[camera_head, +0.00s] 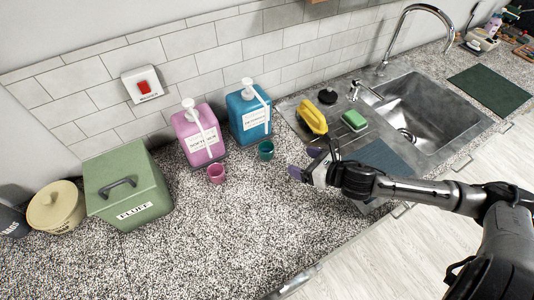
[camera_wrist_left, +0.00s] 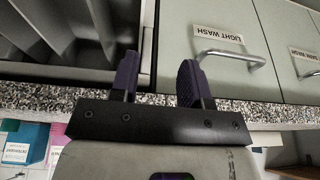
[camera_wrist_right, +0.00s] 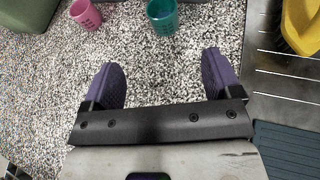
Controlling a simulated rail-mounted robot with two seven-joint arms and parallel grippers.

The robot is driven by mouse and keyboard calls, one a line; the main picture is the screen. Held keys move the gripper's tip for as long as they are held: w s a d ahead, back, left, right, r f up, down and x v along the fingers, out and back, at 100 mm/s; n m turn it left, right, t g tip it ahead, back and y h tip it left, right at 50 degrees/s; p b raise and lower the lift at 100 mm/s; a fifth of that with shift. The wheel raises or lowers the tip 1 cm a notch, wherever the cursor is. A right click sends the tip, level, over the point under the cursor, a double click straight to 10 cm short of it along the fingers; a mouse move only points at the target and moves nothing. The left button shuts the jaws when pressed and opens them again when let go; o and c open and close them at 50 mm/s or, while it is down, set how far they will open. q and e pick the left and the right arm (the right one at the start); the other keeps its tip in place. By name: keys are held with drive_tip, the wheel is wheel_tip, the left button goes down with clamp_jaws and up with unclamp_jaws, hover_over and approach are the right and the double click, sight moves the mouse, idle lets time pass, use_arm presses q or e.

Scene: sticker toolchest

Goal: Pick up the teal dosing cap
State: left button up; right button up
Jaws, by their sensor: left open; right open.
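The teal dosing cap (camera_head: 266,151) stands on the speckled counter in front of the blue pump bottle (camera_head: 249,113). In the right wrist view the teal cap (camera_wrist_right: 163,17) is at the top, beyond the fingertips and roughly centred between them. My right gripper (camera_head: 303,162) is open and empty over the counter, to the right of the cap and apart from it; its purple fingers (camera_wrist_right: 160,66) are spread. My left gripper (camera_wrist_left: 157,78) is open and empty in the left wrist view, and does not show in the head view.
A pink cap (camera_head: 216,173) stands left of the teal one, before a pink pump bottle (camera_head: 199,135). A green FLUFF box (camera_head: 127,188) is further left. A yellow brush (camera_head: 312,117) and green sponge (camera_head: 354,120) lie by the sink (camera_head: 425,105). Drawer fronts (camera_wrist_left: 232,55) face my left gripper.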

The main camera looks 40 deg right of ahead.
drive_tip(key=w, duration=0.1)
drive_tip(key=p, duration=0.1)
approach(261, 145)
drive_tip(key=shift+w+a+f+n, duration=0.1)
drive_tip(key=shift+f+n, duration=0.05)
drive_tip(key=shift+n, duration=0.15)
drive_tip(key=shift+p+x, duration=1)
drive_tip(key=shift+x, duration=1.65)
drive_tip(key=shift+f, duration=0.1)
drive_tip(key=shift+c, duration=0.3)
drive_tip(key=c, duration=0.7)
drive_tip(key=shift+c, duration=1.2)
